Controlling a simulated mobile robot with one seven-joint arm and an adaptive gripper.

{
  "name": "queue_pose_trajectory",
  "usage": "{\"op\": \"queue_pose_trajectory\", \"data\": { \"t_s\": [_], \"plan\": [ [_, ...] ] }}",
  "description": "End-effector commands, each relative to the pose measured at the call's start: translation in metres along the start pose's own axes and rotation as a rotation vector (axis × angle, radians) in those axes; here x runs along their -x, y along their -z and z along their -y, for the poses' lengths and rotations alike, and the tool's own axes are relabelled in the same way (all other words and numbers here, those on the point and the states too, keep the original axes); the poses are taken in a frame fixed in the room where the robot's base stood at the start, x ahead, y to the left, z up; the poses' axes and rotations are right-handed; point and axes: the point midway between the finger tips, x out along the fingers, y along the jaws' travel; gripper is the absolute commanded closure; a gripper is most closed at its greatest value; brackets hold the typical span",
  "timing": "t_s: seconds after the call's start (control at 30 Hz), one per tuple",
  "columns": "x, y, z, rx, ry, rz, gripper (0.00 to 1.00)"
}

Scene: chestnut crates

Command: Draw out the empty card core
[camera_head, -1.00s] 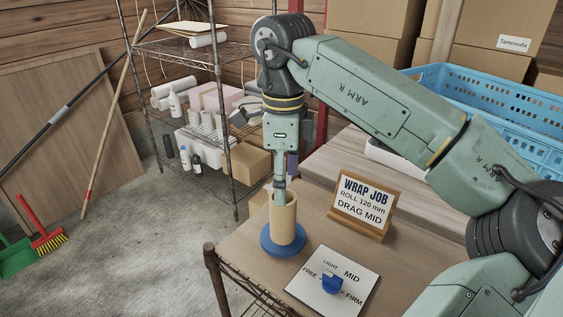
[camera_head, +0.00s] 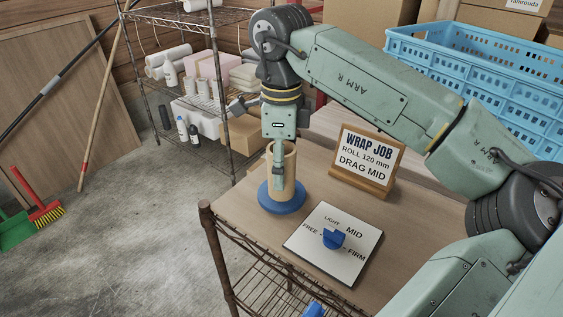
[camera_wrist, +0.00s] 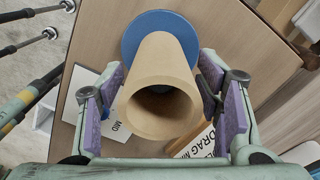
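The tan card core (camera_head: 290,168) stands upright on a round blue base (camera_head: 283,204) near the table's left edge. In the wrist view I look down into the open, hollow end of the core (camera_wrist: 160,128), with the blue base (camera_wrist: 150,22) beyond it. My gripper (camera_head: 278,183) points down over the core, with one finger in front of it. In the wrist view my gripper (camera_wrist: 161,75) is open, its purple-padded fingers on either side of the core with gaps showing. The far finger is hidden in the head view.
A white dial plate (camera_head: 313,246) with a blue knob (camera_head: 333,238) lies right of the base. A "WRAP JOB, ROLL 120 mm, DRAG MID" sign (camera_head: 366,157) stands behind it. A blue crate (camera_head: 470,62) is at the back right, a wire shelf (camera_head: 222,80) behind.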

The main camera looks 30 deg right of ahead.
Motion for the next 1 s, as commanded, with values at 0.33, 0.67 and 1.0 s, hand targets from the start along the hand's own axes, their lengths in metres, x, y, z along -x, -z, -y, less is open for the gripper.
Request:
{"op": "queue_pose_trajectory", "data": {
  "t_s": [0.33, 0.67, 1.0],
  "plan": [
    [0.0001, -0.0001, 0.0, 0.0, 0.0, 0.0, 0.67],
    [0.0002, -0.0001, 0.0, 0.0, 0.0, 0.0, 0.61],
    [0.0002, -0.0001, 0.0, 0.0, 0.0, 0.0, 0.84]
  ]
}}
